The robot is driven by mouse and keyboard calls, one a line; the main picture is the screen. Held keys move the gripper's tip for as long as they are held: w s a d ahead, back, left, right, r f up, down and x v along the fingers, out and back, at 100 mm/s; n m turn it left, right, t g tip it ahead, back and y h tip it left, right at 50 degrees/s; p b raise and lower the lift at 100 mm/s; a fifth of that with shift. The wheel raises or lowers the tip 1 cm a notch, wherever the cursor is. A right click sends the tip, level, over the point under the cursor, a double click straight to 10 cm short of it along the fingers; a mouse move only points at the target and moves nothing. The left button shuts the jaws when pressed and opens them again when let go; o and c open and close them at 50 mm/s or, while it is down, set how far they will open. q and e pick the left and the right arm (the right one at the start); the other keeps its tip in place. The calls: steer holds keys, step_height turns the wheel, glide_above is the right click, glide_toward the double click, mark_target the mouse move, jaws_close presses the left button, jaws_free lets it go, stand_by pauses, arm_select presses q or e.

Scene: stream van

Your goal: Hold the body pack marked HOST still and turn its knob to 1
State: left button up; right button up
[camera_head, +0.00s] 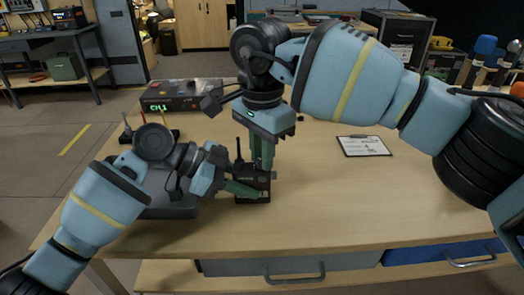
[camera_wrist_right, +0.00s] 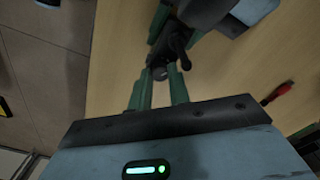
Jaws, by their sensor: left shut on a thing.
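The black body pack (camera_head: 254,181) stands on the wooden table, with a thin antenna rising at its left side. Its marking is too small to read. My left gripper (camera_head: 246,187) is shut on the body pack from the left, low down. My right gripper (camera_head: 262,165) points straight down over the top of the pack. In the right wrist view its green fingers (camera_wrist_right: 161,78) are apart, with a small round grey knob (camera_wrist_right: 160,74) between the tips. I cannot tell whether they touch it. The knob's setting cannot be read.
A black receiver (camera_head: 182,94) with a green display stands at the back left. A clipboard (camera_head: 363,146) lies to the right. A dark case (camera_head: 168,190) sits partly behind my left arm. Several microphones (camera_head: 485,55) stand at the far right. The table's front right is clear.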

steer(key=shift+o, duration=1)
steer(key=shift+r, duration=3.05)
steer(key=shift+m, duration=1.1)
steer(key=shift+f, duration=0.2)
